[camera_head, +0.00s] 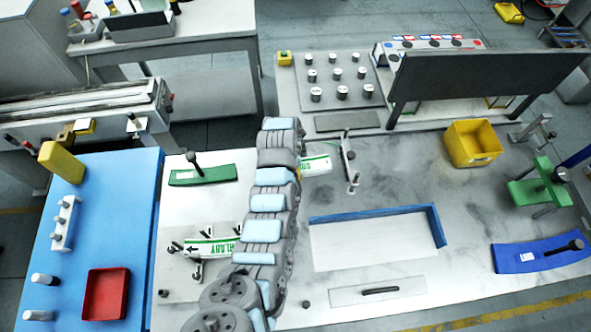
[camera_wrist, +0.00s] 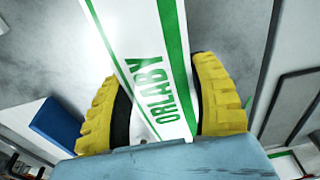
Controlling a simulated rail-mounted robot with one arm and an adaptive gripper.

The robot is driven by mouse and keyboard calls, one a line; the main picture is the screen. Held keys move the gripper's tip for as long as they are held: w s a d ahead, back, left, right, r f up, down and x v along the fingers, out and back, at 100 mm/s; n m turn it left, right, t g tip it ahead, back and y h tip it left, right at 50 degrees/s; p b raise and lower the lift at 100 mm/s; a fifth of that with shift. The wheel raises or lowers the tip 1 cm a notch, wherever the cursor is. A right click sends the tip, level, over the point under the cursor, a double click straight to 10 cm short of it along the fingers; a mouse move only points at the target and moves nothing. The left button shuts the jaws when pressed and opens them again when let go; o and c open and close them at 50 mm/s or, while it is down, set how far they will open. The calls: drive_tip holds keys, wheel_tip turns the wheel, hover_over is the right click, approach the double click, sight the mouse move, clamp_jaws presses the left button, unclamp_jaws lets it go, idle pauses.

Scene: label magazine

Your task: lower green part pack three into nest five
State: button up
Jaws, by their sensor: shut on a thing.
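A white pack with green stripes and green ORLABY lettering (camera_wrist: 160,70) is held between the yellow fingers of my gripper (camera_wrist: 165,110). It also shows in the head view (camera_head: 316,165), sticking out to the right of my arm, above the grey table. My arm hides most of the gripper there. A second white and green pack (camera_head: 208,247) lies among short posts on a light plate at the left, partly behind my arm. I cannot tell which holder is nest five or which pack is number three.
A green plate with a black knob (camera_head: 205,175) lies at the left. A post fixture (camera_head: 350,168) stands close right of the held pack. A blue-edged tray (camera_head: 370,240), yellow bin (camera_head: 472,143) and dark panel (camera_head: 480,75) are further right. A red tray (camera_head: 106,294) sits lower left.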

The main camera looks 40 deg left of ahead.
drive_tip(key=shift+s+d+r+b, duration=0.2)
drive_tip(key=shift+s+d+r, duration=0.3)
drive_tip(key=shift+r, duration=0.15)
drive_tip(key=shift+s+d+r+b, duration=0.15)
drive_tip(key=shift+s+d+r, duration=0.2)
drive_tip(key=shift+s+r, duration=0.25)
drive_tip(key=s+d+r+p, duration=0.7)
drive_tip(key=s+p, duration=0.2)
drive_tip(key=p, duration=0.1)
drive_tip(key=shift+w, duration=0.1)
